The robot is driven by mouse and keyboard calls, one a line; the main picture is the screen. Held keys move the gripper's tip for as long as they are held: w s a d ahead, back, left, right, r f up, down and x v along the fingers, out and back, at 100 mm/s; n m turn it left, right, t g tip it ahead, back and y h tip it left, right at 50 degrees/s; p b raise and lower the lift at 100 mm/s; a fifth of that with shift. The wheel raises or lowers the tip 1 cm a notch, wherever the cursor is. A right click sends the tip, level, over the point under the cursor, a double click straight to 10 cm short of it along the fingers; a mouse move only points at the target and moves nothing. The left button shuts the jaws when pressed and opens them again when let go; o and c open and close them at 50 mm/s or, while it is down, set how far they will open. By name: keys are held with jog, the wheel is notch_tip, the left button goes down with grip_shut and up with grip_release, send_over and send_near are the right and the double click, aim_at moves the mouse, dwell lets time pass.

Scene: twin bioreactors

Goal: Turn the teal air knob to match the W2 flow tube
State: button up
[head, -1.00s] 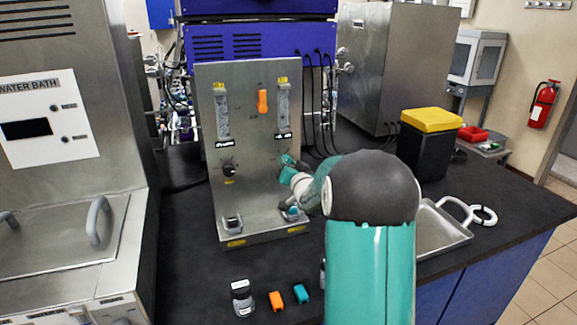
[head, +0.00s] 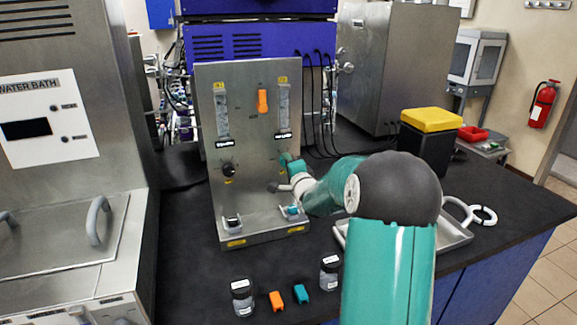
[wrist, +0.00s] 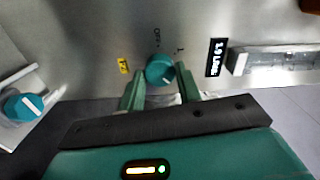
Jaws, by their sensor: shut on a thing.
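The teal air knob (wrist: 160,70) is on the steel panel (head: 243,190), with dial markings and a small yellow tag (wrist: 123,65) around it. My gripper (wrist: 160,80) is shut on the knob, one finger on each side, in the wrist view. In the head view my gripper (head: 290,168) is at the panel's right side and hides most of the knob. The right flow tube (head: 283,103) stands above it and also shows in the wrist view (wrist: 280,60). Its black readout (wrist: 217,57) seems to read 1.9 L/min; the tube's level is too small to tell.
The panel also has a left flow tube (head: 221,115), a black knob (head: 228,170) and an orange lever (head: 262,101). Another teal part (wrist: 24,106) sits on the lower ledge. A metal tray (head: 455,236) is right.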

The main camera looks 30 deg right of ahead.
jog(key=shift+m, duration=4.2)
jog(key=o, duration=1)
jog(key=v, duration=1.3)
jog(key=shift+s, duration=0.4)
jog(key=shift+a, duration=0.1)
